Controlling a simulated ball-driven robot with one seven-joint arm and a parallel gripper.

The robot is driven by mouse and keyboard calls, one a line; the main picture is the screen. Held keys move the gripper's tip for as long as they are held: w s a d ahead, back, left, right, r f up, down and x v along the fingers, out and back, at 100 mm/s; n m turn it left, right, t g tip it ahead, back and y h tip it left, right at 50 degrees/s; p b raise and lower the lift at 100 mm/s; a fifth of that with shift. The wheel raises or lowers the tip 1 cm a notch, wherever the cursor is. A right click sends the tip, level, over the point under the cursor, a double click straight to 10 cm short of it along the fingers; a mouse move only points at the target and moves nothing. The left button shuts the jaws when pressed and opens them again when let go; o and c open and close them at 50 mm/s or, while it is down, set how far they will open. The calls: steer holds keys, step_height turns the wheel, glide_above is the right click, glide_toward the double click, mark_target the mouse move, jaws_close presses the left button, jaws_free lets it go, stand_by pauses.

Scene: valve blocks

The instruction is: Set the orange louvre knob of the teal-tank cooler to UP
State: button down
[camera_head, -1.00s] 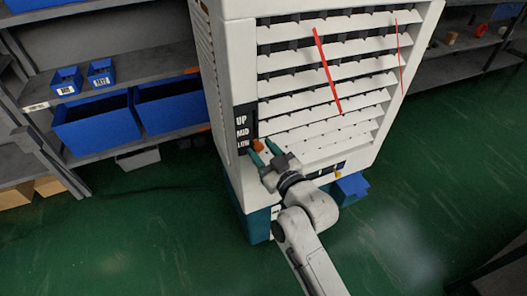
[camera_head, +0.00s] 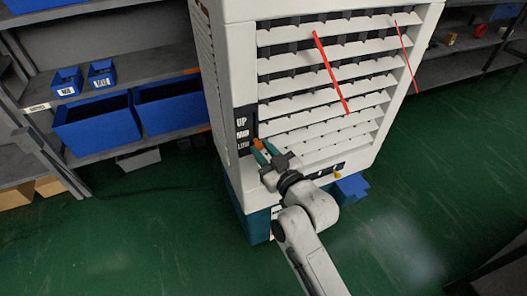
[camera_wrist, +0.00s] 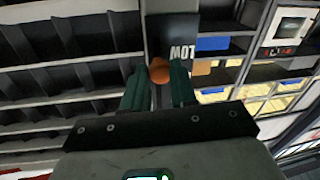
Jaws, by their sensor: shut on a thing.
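The cooler (camera_head: 225,80) is a tall white cabinet with slatted louvres and a teal base tank (camera_head: 256,226). A dark label strip (camera_head: 242,122) on its front left edge reads UP, MID and LOW from top to bottom. The orange louvre knob (camera_head: 259,144) sits beside this strip, around the LOW to MID level. My gripper (camera_head: 262,149) has its teal fingers shut on the knob. In the wrist view the orange knob (camera_wrist: 159,70) shows between the two teal fingertips (camera_wrist: 158,82).
Red ribbons (camera_head: 331,73) hang over the louvres. Shelves with blue bins (camera_head: 95,124) stand at the left, and another shelf (camera_head: 465,45) stands at the right. A blue block (camera_head: 351,187) is by the cooler's base. The green floor in front is clear.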

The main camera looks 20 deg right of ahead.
step_height(320, 180, up, 8)
steer(key=p, duration=0.4)
steer(key=shift+f+p, duration=0.15)
steer(key=shift+p, duration=0.15)
steer(key=c, duration=0.9)
jaws_free()
steer(key=shift+c, duration=0.2)
steer(key=shift+o, duration=0.2)
steer(key=s+d+b, duration=0.1)
steer(key=s, duration=0.9)
steer(key=shift+s+d, duration=0.25)
steer(key=shift+s, duration=0.1)
steer(key=shift+f, duration=0.1)
